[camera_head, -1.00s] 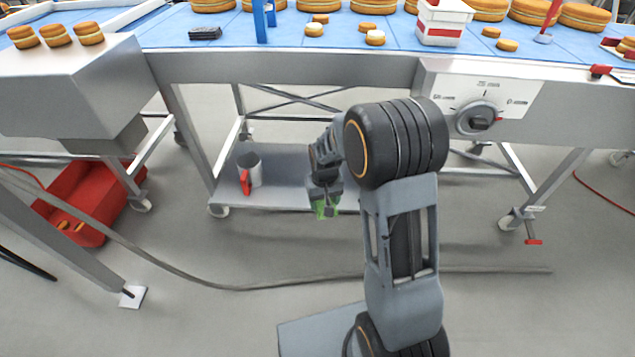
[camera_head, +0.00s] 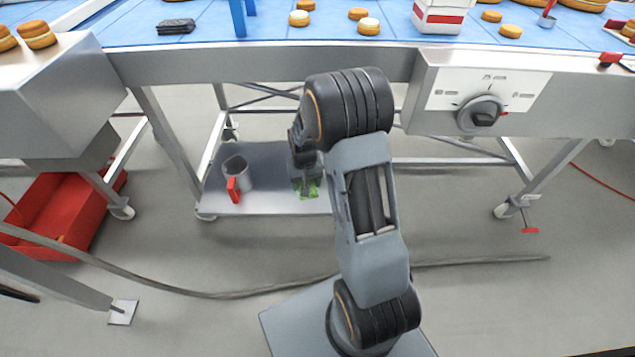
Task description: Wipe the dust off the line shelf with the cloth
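The line shelf (camera_head: 275,205) is the low grey metal shelf under the blue-topped line. My gripper (camera_head: 305,186) is low over the right part of the shelf and points down. It is shut on a green cloth (camera_head: 314,190), which shows in small patches around the fingertips. The cloth looks at or just above the shelf surface; I cannot tell if it touches. My arm hides the shelf's right end. No dust can be made out from here.
A grey metal mug (camera_head: 236,172) with a red handle stands on the shelf, left of my gripper. A red crate (camera_head: 60,215) stands on the floor at left. A grey hose (camera_head: 180,289) crosses the floor.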

